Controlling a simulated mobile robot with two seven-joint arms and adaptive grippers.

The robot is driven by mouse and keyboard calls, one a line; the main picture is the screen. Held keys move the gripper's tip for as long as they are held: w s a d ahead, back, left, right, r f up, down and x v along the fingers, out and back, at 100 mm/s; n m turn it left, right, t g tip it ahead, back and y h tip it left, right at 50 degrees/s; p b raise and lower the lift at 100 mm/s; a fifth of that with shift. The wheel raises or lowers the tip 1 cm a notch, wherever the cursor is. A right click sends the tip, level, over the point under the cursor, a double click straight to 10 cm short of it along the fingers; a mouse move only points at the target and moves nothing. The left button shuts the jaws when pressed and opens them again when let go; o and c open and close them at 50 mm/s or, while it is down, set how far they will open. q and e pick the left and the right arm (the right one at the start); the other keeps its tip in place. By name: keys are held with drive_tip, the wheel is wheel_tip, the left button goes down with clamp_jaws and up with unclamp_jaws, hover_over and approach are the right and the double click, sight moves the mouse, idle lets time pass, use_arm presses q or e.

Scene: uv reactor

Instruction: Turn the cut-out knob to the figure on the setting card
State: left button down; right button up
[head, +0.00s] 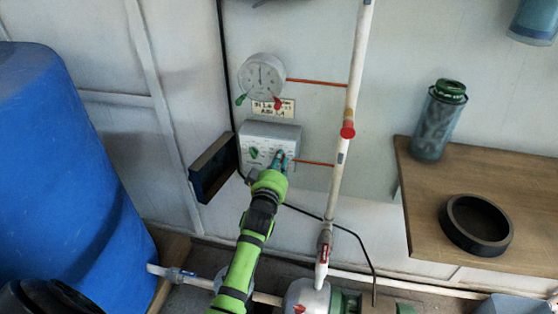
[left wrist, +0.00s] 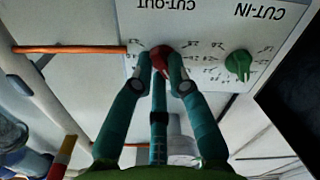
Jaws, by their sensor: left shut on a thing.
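The pressure switch box (head: 271,132) is a pale grey box on the wall with two knobs and printed scales. The red knob (left wrist: 159,54) is beside the CUT-OUT label, which appears upside down in the left wrist view. My left gripper (head: 280,157) is shut on this red knob, with its fingers around it; they hide part of the knob and its scale, so its setting cannot be read. The green knob (left wrist: 238,65) under CUT-IN is free, and also shows in the head view (head: 253,153). The setting card (head: 273,108) is above the box; its figures are too small to read surely.
A round gauge (head: 262,78) with red and green pointers is above the card. A white vertical pipe (head: 352,88) with red fittings stands right of the box. A dark open-fronted box (head: 213,167) is close on the left. A blue barrel (head: 62,170) fills the far left.

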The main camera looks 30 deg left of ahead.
use_arm(q)
drive_tip(key=c, duration=1.2)
unclamp_jaws()
drive_tip(key=v, duration=1.2)
